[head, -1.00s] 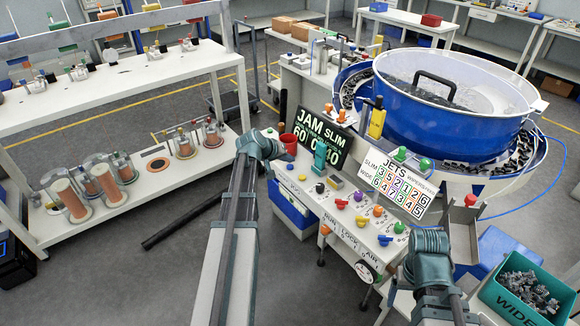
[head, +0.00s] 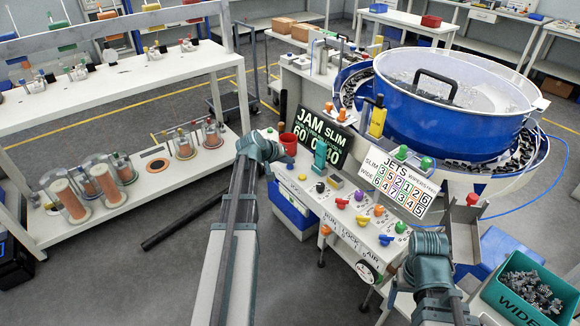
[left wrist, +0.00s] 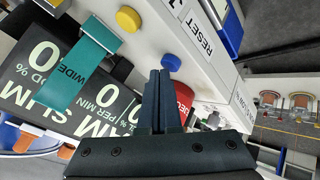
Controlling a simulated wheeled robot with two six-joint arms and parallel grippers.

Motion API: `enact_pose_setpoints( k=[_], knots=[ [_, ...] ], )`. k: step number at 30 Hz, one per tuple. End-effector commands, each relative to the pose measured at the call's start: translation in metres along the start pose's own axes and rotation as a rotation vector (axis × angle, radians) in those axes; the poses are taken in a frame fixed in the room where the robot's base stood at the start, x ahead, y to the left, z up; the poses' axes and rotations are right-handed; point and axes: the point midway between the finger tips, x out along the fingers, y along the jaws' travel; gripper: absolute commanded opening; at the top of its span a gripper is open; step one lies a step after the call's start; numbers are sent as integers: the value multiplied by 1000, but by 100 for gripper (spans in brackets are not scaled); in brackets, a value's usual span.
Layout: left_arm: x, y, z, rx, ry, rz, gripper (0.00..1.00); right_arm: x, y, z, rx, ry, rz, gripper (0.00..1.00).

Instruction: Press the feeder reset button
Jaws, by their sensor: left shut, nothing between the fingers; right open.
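The blue button (left wrist: 171,62) sits at the end of the white control panel (left wrist: 215,75), beside a RESET label (left wrist: 192,31) on the panel's front face. It shows small in the head view (head: 290,166). My left gripper (left wrist: 166,76) is shut and empty, its tips close to the blue button and pointing at it. I cannot tell whether they touch. In the head view the left gripper (head: 288,158) is over the panel's left end. My right gripper (head: 408,278) is open beside the panel's right end, its fingers hard to make out.
A yellow button (left wrist: 128,19) is next to the blue one. A teal WIDE tag (left wrist: 85,66) and the JAM SLIM display (head: 318,138) stand behind. The blue feeder bowl (head: 440,110) is at back right.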

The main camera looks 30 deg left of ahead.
Motion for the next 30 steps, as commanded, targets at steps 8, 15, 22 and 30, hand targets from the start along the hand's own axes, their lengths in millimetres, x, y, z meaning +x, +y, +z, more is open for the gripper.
enact_pose_setpoints(
  k=[8,15,22,30],
  knots=[
    [3,-2,2,0,0,0,0,4,0,0,0,0,0,83],
    [5,-3,3,0,0,0,0,7,-1,0,0,0,0,83],
    [5,-4,4,0,-1,0,0,7,-1,0,0,0,0,83],
    [2,-2,2,0,-1,0,0,3,0,0,0,0,0,83]
  ],
)
